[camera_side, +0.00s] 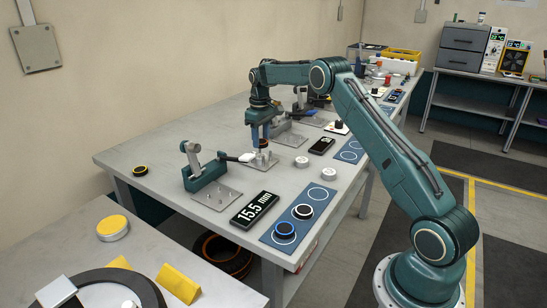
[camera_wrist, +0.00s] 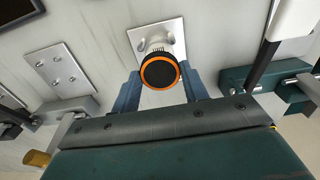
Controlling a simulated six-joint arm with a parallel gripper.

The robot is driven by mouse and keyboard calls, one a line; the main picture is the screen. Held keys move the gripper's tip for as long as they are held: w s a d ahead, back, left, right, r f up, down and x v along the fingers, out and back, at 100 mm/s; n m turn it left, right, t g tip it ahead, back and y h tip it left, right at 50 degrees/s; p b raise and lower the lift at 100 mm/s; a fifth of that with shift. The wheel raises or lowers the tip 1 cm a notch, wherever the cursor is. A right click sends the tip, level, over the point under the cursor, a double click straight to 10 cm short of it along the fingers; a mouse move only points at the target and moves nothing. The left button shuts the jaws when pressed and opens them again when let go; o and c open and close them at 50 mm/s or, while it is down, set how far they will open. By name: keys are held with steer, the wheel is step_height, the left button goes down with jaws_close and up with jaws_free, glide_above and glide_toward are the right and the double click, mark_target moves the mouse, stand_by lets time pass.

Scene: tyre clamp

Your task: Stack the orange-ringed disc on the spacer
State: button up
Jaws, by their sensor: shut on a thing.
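The orange-ringed disc (camera_wrist: 159,72) is black with an orange rim and sits between the blue fingers of my gripper (camera_wrist: 161,86) in the wrist view. My gripper is shut on it. In the side view my gripper (camera_side: 261,139) points down over a small metal plate (camera_side: 262,164). I cannot tell whether disc and spacer touch.
A green toggle clamp (camera_side: 205,173) stands left of the plate, its dark arm reaching toward it. Pale cylinders (camera_side: 302,161) stand to the right.

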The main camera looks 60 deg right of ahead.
mark_target(261, 141)
steer(key=shift+f, duration=2)
steer(key=shift+f, duration=0.15)
steer(key=o, duration=1)
step_height(261, 141, up, 11)
steer(key=shift+r, duration=0.7)
